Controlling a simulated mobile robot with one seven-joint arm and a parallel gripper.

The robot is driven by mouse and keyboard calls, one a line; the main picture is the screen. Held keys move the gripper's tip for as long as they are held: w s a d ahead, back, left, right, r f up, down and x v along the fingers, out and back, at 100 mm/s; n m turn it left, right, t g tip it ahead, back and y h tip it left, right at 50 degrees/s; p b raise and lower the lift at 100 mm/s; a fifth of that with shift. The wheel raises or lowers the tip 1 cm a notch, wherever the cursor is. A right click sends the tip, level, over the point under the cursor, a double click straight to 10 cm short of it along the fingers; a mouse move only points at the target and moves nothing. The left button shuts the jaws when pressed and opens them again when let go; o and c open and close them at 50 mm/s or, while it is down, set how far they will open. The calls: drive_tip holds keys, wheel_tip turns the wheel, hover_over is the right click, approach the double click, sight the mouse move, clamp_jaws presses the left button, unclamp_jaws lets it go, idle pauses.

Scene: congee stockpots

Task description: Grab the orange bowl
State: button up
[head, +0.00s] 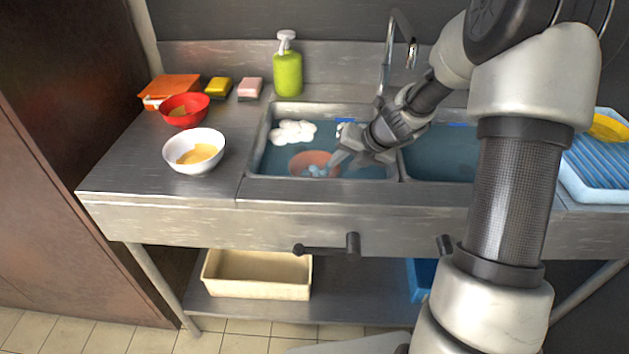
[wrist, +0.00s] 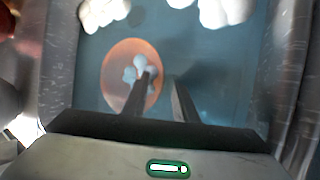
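The orange bowl (head: 301,160) sits in the left sink basin, which has blue water in it. It also shows in the wrist view (wrist: 117,84), with a pale blue-white foam-like clump (wrist: 131,72) inside it. My gripper (head: 342,160) is down in the basin at the bowl's right side. In the wrist view my gripper (wrist: 162,78) has its two dark fingers apart with nothing visibly clamped. The left finger overlaps the bowl's inside and the right finger is outside its right rim. I cannot tell whether either finger touches the bowl. The gripper partly hides the bowl's right side in the head view.
White foam (head: 292,132) floats at the basin's back. A white bowl (head: 181,165) and a red bowl (head: 174,112) stand on the left counter. A green soap bottle (head: 288,73) and a faucet (head: 387,60) stand behind. A blue rack (head: 598,170) is at right.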

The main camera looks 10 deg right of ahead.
drive_tip(key=shift+w+a+f, duration=0.25)
drive_tip(key=shift+w+f, duration=0.1)
drive_tip(key=shift+f, duration=0.2)
clamp_jaws()
